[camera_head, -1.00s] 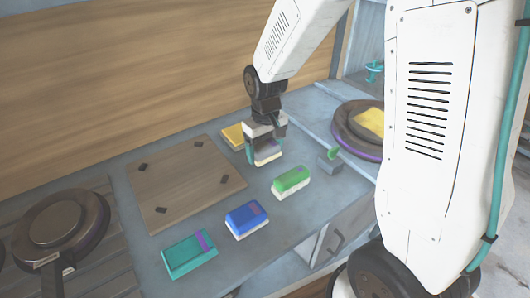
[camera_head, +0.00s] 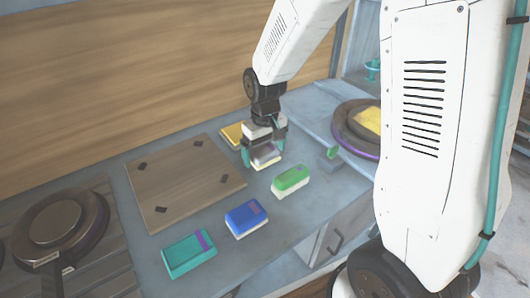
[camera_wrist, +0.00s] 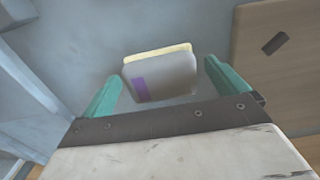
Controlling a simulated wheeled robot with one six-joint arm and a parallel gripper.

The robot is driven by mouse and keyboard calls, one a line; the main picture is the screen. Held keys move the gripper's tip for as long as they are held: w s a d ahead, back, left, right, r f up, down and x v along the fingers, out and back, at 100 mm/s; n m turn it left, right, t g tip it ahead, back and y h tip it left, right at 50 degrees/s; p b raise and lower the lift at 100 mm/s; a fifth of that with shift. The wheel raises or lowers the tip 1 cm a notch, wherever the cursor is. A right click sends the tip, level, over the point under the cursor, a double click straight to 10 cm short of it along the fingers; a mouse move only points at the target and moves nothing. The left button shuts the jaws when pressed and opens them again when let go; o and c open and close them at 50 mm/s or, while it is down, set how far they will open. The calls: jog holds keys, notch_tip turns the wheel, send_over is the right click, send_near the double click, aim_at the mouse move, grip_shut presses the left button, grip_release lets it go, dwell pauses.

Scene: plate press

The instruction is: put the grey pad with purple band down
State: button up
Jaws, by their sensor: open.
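The grey pad with purple band (camera_head: 264,160) has a cream base and sits on the counter, behind the green pad (camera_head: 291,179). In the wrist view the grey pad (camera_wrist: 163,78) lies between my fingers, with a gap on each side. Its purple band shows on the left. My gripper (camera_head: 266,152) is open, its teal fingers on either side of the pad; it also shows in the wrist view (camera_wrist: 160,78).
A blue pad (camera_head: 246,219) and a teal pad (camera_head: 188,253) lie in front. A wooden board (camera_head: 185,182) is to the left, with a yellow pad (camera_head: 233,134) behind. A round press (camera_head: 345,128) holding a yellow pad stands right. A pan (camera_head: 60,230) is far left.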

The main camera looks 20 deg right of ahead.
aim_at(265, 150)
notch_tip(265, 150, up, 11)
jog(key=s+d+r+m, duration=0.1)
jog(key=s+r, duration=0.3)
jog(key=s, duration=0.8)
jog(key=s+d+r+m+t, duration=0.1)
jog(key=s+r, duration=0.3)
jog(key=s, duration=0.8)
jog(key=shift+s+d+r, duration=0.35)
jog(key=shift+d, duration=0.15)
jog(key=shift+o, duration=0.2)
